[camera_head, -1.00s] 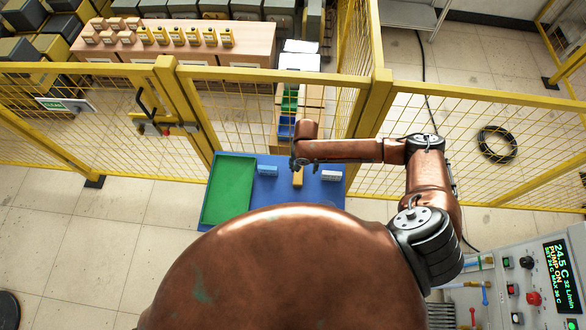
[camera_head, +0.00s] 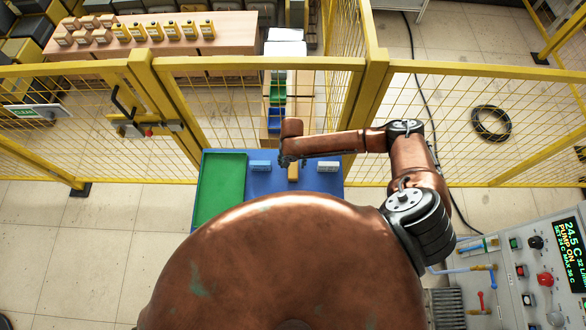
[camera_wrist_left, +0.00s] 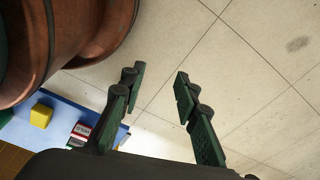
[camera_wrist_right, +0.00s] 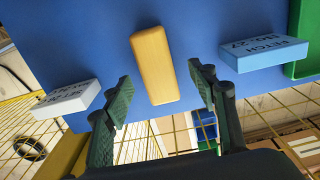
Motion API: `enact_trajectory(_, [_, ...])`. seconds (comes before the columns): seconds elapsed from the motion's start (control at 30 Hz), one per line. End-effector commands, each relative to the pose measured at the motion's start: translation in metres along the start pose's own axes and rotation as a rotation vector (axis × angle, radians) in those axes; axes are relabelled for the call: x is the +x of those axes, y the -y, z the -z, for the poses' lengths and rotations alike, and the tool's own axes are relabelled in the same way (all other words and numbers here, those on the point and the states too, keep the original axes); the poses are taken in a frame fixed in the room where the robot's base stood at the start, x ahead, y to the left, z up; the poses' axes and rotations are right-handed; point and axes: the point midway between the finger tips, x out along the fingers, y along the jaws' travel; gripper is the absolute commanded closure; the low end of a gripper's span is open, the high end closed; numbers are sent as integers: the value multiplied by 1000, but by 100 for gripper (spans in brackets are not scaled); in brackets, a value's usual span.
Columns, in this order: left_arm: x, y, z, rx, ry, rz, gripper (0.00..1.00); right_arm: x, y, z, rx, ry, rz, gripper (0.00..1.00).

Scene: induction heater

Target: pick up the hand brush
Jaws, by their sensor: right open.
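A yellow-tan block-like piece, which I take to be the hand brush (camera_head: 293,173), lies on a blue tabletop (camera_head: 270,183). No bristles show. In the right wrist view the brush (camera_wrist_right: 155,65) stands out between and beyond the two fingers. My right gripper (camera_wrist_right: 160,80) is open and empty, with one finger to each side of the brush in the picture; contact does not show. In the head view my right gripper (camera_head: 289,161) is at the brush's far end. My left gripper (camera_wrist_left: 157,80) is open and empty over the floor; the head view does not show it.
A blue labelled box (camera_head: 260,166) and a white labelled box (camera_head: 328,166) flank the brush. A green tray (camera_head: 218,190) covers the table's left part. A yellow mesh fence (camera_head: 260,110) stands behind. A control panel (camera_head: 530,275) is at lower right.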

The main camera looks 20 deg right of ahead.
Motion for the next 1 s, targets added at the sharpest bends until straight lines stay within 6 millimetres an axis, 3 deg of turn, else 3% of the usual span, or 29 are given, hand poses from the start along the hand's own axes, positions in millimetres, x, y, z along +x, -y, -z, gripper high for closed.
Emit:
enact_trajectory(0.23, [-6,-1,-9,-2,12,-1,71,34,-4,-3,2,2,-1,47])
enact_trajectory(0.53, [-6,-1,-11,-2,16,-1,71,40,-4,-3,3,1,0,47])
enact_trajectory(1.0, [-6,-1,-9,-2,13,-1,71,40,-5,-3,4,1,0,79])
